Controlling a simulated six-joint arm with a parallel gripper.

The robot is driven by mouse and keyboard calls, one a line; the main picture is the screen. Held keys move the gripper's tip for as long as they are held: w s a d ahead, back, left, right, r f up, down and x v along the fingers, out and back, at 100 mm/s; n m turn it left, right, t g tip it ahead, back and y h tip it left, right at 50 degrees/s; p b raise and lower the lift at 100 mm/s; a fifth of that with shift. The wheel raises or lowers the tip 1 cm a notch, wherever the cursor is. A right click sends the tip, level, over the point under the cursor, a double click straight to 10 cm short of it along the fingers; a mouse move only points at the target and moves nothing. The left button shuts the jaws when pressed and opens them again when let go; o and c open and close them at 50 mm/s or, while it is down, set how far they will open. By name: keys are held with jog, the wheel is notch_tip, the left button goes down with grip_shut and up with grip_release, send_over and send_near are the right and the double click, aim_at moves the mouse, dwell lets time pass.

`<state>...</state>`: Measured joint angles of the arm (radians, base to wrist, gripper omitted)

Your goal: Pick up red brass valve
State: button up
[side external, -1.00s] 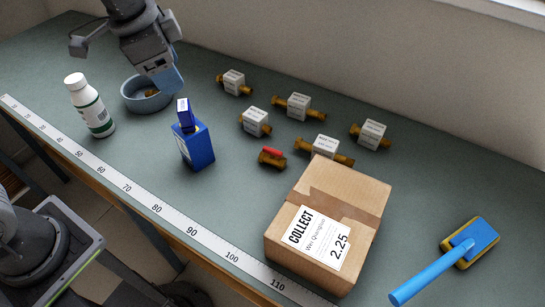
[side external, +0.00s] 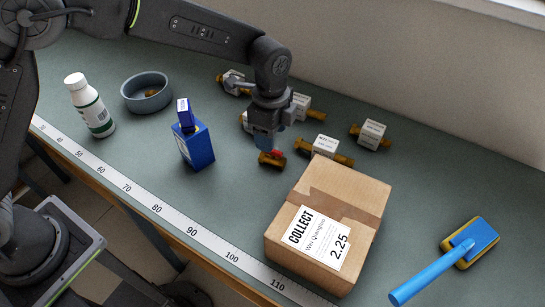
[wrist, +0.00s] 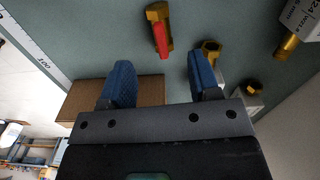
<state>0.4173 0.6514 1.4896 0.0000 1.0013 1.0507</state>
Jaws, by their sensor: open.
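The red brass valve (side external: 271,161), a short brass body with a red handle, lies on the green bench behind the cardboard box. My gripper (side external: 264,146) is over it, partly covering it in the side view. In the wrist view the valve (wrist: 160,30) shows beyond the two blue fingertips (wrist: 161,72), around the line between them. The fingers are apart with nothing between them. I cannot tell the exact height of the fingertips above the valve.
Several brass valves with white tags, one at the right (side external: 370,134), lie around and behind my gripper. A cardboard box (side external: 318,190) stands close in front. A blue box (side external: 195,148), white bottle (side external: 90,105) and grey bowl (side external: 128,92) are left. A blue-handled brush (side external: 440,265) lies right.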

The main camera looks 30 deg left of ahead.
aim_at(273, 156)
jog(key=shift+w+d+f, duration=0.1)
jog(key=shift+d+f, duration=0.05)
jog(key=shift+f, duration=3.85)
jog(key=shift+c, duration=0.4)
grip_shut()
jog(key=shift+r, duration=0.1)
